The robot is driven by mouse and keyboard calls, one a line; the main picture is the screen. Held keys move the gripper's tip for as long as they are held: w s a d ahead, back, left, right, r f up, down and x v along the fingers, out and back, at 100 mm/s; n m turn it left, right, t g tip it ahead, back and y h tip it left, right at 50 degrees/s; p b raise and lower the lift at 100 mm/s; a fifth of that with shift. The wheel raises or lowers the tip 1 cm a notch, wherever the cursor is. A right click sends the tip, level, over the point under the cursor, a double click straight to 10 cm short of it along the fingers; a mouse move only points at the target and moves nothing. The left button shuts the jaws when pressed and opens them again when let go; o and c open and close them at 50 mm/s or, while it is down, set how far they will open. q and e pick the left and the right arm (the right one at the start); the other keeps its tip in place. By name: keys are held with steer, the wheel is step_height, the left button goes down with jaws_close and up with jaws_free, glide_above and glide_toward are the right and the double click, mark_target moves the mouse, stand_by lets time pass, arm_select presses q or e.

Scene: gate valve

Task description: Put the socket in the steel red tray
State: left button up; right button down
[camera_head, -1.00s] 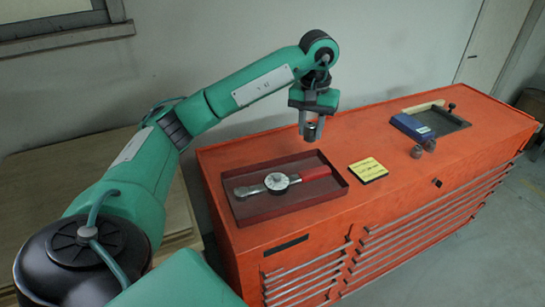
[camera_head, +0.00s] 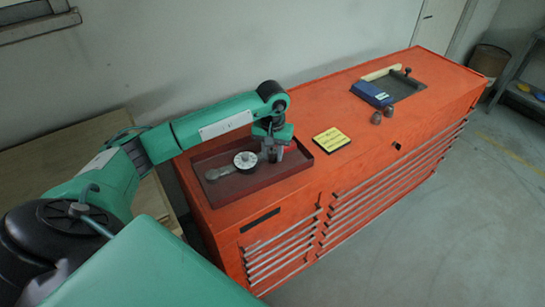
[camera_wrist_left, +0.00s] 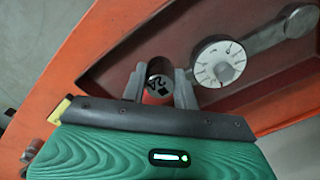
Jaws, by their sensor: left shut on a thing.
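The dark red steel tray (camera_head: 262,191) lies on the near end of the orange cabinet top, with a torque wrench (camera_head: 245,160) with a round white dial in it. My left gripper (camera_head: 273,155) is low over the right part of the tray, beside the dial, covering part of the wrench. In the left wrist view its fingers are shut on a small dark metal socket (camera_wrist_left: 158,80), upright between them, with the tray (camera_wrist_left: 115,68) behind. Whether the socket touches the tray floor or the wrench cannot be told. My right gripper is not in view.
A yellow note pad (camera_head: 331,140) lies just right of the tray. The cabinet top between is clear.

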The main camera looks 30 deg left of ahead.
mark_target(273, 159)
arm_select(q)
step_height(273, 159, down, 3)
steer(key=shift+f+p, duration=0.1)
steer(key=shift+p, duration=0.55)
steer(key=shift+f, duration=0.2)
steer(key=shift+f+b, duration=0.2)
steer(key=shift+b, duration=0.2)
steer(key=o, duration=1)
steer(key=shift+r, duration=0.1)
steer(key=shift+o, duration=0.2)
steer(key=shift+r+p, duration=0.2)
steer(key=shift+p, duration=0.15)
step_height(273, 159, up, 10)
steer(key=b, duration=0.5)
steer(key=shift+r, duration=0.95)
